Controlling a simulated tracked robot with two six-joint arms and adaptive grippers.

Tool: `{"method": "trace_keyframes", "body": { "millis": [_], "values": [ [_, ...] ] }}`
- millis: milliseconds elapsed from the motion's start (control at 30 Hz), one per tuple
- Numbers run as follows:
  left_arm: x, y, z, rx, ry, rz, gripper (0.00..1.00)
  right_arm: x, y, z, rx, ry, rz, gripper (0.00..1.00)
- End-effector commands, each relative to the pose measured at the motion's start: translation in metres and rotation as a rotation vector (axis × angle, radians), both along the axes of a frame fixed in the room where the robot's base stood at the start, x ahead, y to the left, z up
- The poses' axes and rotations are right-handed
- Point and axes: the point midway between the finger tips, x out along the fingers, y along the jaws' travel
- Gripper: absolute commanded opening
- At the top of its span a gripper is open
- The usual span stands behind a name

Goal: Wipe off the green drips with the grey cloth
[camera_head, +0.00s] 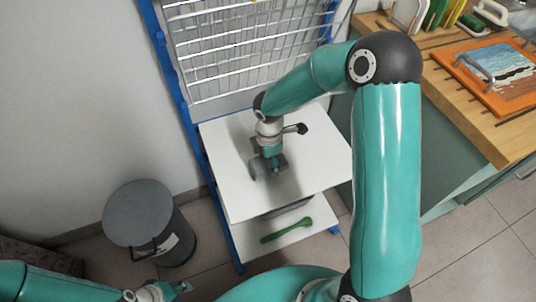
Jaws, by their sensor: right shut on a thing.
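My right gripper (268,162) points down over the white shelf top (320,160) of the rack. It is shut on the grey cloth (258,169), which shows as a small grey patch at the fingers, at or just above the surface. I cannot make out green drips on the white top; the gripper and cloth hide part of it. My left gripper (182,288) is low at the bottom edge, away from the shelf, and is too small and cut off to tell its opening.
A blue-framed wire rack (240,45) stands behind the top. A lower white shelf (262,252) holds a green tool (286,230). A grey bin (140,215) stands left. A wooden counter (480,120) with an orange tray (470,80) is at right.

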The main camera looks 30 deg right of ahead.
Motion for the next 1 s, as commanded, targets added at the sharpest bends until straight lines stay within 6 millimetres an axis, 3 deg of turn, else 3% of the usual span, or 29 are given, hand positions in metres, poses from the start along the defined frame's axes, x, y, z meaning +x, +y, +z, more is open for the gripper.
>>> {"method": "trace_keyframes", "body": {
  "millis": [500,1000],
  "values": [
    [0.000,0.000,0.041,0.000,0.000,0.000,0.36,0.000,-0.001,0.049,0.000,-0.001,-0.003,0.38],
    [0.000,0.000,0.042,0.000,0.000,0.000,0.36,0.000,-0.001,0.052,0.000,0.000,-0.003,0.38]
  ]
}}
